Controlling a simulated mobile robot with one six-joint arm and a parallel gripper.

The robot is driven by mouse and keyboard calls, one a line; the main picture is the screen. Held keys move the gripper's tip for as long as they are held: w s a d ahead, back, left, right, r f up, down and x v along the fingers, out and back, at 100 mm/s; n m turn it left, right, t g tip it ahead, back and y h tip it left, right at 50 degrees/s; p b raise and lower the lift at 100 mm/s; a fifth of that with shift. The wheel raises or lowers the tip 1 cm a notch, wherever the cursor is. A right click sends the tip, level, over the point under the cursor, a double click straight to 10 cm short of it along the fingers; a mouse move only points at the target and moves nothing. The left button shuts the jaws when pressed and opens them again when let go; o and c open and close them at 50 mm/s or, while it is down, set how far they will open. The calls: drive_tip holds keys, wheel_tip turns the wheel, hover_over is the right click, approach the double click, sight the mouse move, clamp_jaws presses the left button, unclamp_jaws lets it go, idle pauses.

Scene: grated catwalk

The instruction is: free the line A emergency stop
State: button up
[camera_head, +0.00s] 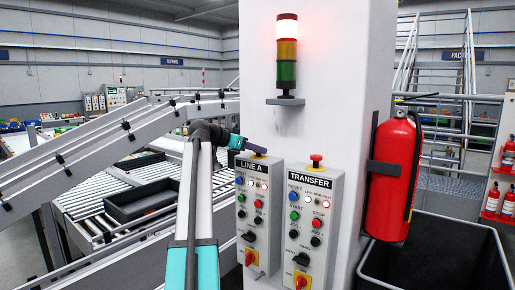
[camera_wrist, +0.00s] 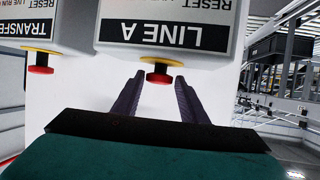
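The LINE A box (camera_head: 253,205) hangs on the white column. In the wrist view, upside down, its red emergency stop button (camera_wrist: 159,77) sticks out from a yellow collar (camera_wrist: 160,60). My gripper (camera_head: 249,147) is at the top of this box and hides most of that button in the head view. In the wrist view my gripper (camera_wrist: 159,80) is open, one dark finger on each side of the button. Gaps show between fingers and button; exact depth is hard to tell.
The TRANSFER box (camera_head: 312,220) with its own red stop (camera_head: 316,161) is close to the right. A stack light (camera_head: 287,50) above has its top red section lit. A fire extinguisher (camera_head: 394,175), a dark bin (camera_head: 440,235) and a roller conveyor (camera_head: 95,205) flank the column.

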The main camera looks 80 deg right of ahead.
drive_tip(key=shift+x, duration=0.95)
drive_tip(key=shift+c, duration=0.4)
drive_tip(key=c, duration=0.7)
drive_tip(key=shift+r+b, duration=0.5)
drive_tip(key=shift+r, duration=0.45)
drive_tip(key=o, duration=0.8)
drive_tip(key=shift+f, duration=0.1)
